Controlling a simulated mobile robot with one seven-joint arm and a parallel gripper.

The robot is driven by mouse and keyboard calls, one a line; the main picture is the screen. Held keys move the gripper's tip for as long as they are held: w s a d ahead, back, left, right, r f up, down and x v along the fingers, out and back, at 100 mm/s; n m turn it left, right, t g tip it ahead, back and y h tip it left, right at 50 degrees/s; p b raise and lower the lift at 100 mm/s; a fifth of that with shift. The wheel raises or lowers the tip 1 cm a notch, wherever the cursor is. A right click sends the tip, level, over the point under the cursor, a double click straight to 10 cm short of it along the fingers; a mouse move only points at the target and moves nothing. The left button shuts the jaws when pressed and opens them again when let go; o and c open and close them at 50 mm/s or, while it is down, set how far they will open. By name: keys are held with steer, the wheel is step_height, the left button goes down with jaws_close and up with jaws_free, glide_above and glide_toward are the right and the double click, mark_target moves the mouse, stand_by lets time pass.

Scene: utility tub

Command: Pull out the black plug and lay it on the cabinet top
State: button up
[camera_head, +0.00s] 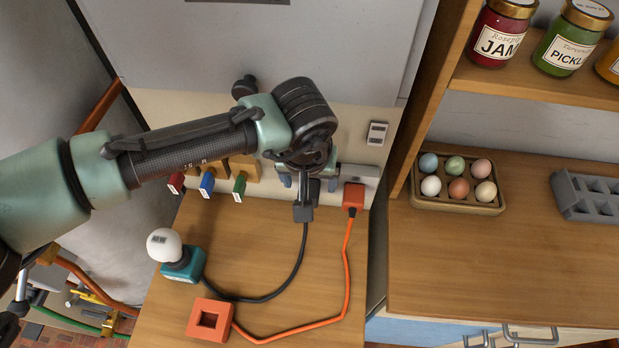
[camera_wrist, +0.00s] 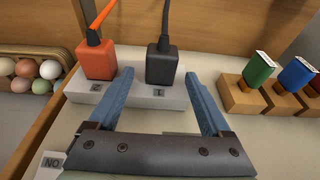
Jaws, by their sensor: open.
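The black plug (camera_head: 303,210) stands in the pale socket strip (camera_head: 362,172) at the back of the wooden cabinet top (camera_head: 270,240). Its black cord runs forward over the top. In the wrist view the black plug (camera_wrist: 162,65) sits in the strip (camera_wrist: 90,97), to the right of an orange plug (camera_wrist: 97,60). My gripper (camera_head: 309,183) is open at the plug. In the wrist view the blue fingers of my gripper (camera_wrist: 160,76) reach to either side of the plug, with visible gaps. My wrist hides part of the strip in the head view.
The orange plug's cord leads to an orange square block (camera_head: 209,319). The black cord runs to a teal-based white bulb (camera_head: 167,250). Red, blue and green-handled items (camera_head: 208,182) stand left of the strip. An egg tray (camera_head: 458,190) is on the right. Bare wood lies between the cords.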

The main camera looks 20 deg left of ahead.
steer(key=shift+w+f, duration=0.1)
steer(key=shift+f, duration=0.3)
jaws_close()
